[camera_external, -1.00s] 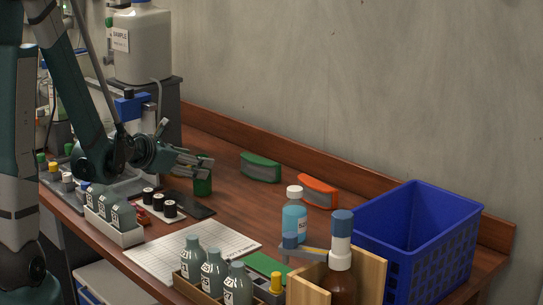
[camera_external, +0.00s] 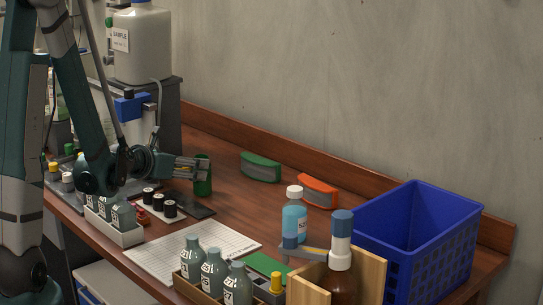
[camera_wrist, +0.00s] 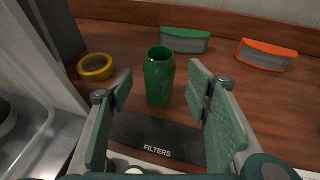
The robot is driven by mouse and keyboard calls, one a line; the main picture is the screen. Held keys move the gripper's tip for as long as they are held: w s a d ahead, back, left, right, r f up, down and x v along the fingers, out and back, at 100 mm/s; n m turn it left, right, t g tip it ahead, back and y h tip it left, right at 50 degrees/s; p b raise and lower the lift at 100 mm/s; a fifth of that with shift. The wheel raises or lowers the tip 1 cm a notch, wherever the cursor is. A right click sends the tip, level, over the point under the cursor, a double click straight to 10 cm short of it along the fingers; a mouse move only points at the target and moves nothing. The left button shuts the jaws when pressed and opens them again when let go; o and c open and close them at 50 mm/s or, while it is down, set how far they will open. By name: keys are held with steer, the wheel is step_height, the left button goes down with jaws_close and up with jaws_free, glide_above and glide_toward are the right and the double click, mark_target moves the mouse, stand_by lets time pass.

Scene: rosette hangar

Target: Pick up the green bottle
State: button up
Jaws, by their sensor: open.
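The green bottle (camera_wrist: 159,79) stands upright on the wooden bench, open at the top, beside the dark mat marked FILTERS. In the external view the green bottle (camera_external: 203,183) is partly hidden behind my gripper (camera_external: 200,169). In the wrist view my gripper (camera_wrist: 158,108) is open, with its green-padded fingers spread left and right. The bottle is seen between and a little beyond the fingertips. Nothing is held, and I see no contact with the bottle.
A yellow tape roll (camera_wrist: 96,67) lies left of the bottle. Green (camera_external: 261,167) and orange (camera_external: 318,191) holders stand near the wall. Black-capped vials (camera_external: 159,201) sit in front of the bottle. A blue basket (camera_external: 470,250) and bottles occupy the right side.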

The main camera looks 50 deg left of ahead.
steer(key=shift+w+a+f, duration=0.15)
steer(key=shift+w+f, duration=0.1)
steer(key=shift+w, duration=0.4)
steer(key=shift+b+x, duration=0.85)
steer(key=shift+x, duration=1.75)
steer(key=shift+r, duration=0.1)
steer(key=shift+c, duration=0.3)
steer(key=c, duration=0.9)
